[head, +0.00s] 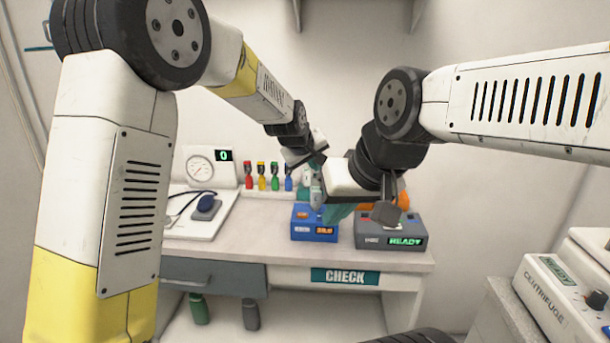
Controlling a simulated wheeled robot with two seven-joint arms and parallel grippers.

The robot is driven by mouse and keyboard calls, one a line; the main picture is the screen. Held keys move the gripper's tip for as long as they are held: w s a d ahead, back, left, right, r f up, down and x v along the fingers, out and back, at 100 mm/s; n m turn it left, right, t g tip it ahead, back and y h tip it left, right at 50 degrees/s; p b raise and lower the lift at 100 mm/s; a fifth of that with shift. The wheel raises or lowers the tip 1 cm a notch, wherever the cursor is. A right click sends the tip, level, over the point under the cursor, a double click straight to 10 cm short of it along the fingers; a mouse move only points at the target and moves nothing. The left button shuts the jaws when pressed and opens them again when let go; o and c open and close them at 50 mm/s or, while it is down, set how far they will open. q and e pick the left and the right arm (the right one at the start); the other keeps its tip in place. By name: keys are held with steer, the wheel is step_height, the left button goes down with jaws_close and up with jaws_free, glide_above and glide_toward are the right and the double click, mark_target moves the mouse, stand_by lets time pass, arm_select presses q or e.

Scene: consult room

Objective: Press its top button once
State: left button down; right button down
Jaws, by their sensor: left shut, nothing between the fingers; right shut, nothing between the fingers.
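A blue box (314,233) with a small lit orange display stands on the desk near its front edge. To its right is a grey box (390,242) with a green READY display. My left gripper (316,190) is shut and empty, above and behind the blue box in this view. My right gripper (386,213) is shut and empty, pointing down in front of the grey box's top. It hides part of that top, so I cannot tell whether it touches it. No top button shows clearly on either box. The task line does not name which device is meant.
The desk (270,225) also holds a round gauge (200,168) with a green 0 display, a dark cuff-like item (206,208) on a white tray, and several coloured bottles at the back. A centrifuge (560,300) stands at the lower right. The desk's left-middle surface is clear.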

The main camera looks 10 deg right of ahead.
mark_target(315, 180)
arm_select(q)
steer(key=shift+f, duration=0.45)
stand_by(0.4)
stand_by(0.3)
steer(key=shift+r, duration=0.9)
steer(key=shift+r, duration=2.5)
steer(key=shift+a, duration=0.1)
